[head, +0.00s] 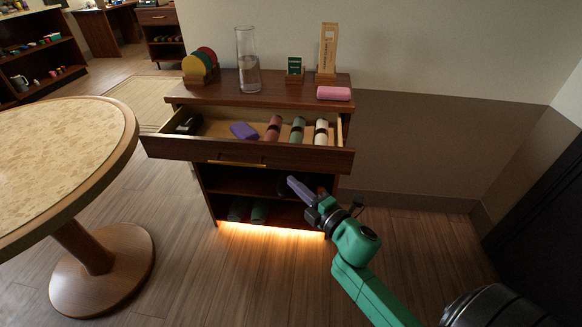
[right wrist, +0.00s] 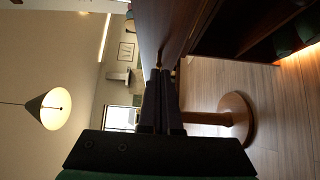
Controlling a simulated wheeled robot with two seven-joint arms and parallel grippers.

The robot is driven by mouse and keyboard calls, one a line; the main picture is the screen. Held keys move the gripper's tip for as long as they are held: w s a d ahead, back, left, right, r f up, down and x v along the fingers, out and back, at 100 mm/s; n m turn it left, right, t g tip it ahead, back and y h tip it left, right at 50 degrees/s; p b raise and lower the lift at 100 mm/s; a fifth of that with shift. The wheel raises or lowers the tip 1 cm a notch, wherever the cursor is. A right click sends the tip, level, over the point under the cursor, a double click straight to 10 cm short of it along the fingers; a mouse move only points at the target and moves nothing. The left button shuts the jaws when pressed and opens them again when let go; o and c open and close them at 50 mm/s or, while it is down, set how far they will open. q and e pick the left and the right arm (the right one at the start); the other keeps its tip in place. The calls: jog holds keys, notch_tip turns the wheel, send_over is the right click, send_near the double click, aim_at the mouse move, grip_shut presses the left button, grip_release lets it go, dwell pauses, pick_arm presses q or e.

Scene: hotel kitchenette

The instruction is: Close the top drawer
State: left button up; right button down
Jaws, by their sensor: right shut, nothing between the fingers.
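The top drawer (head: 205,151) of the dark wood cabinet (head: 280,95) is pulled out, with its brass handle (head: 237,162) on the front. Inside the drawer lie a purple cloth (head: 243,131), several rolled cloths (head: 298,130) and a black item (head: 189,124). My right gripper (head: 292,183) is shut and empty, just below the right half of the drawer front in the head view. In the right wrist view its fingertips (right wrist: 160,73) are beside the dark drawer front (right wrist: 165,28); I cannot tell whether they touch. My left gripper is not in view.
A round table (head: 60,160) stands at the left. On the cabinet top are a glass carafe (head: 248,65), coloured discs in a rack (head: 200,66), a small sign (head: 294,67), a wooden stand (head: 328,50) and a pink cloth (head: 333,93). Floor in front is clear.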

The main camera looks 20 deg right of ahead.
aim_at(280, 159)
jog(key=w, duration=0.5)
jog(key=w+d, duration=0.1)
jog(key=w, duration=0.1)
jog(key=shift+w, duration=0.15)
jog(key=shift+w+d, duration=0.1)
jog(key=shift+w, duration=0.05)
jog(key=shift+w, duration=0.1)
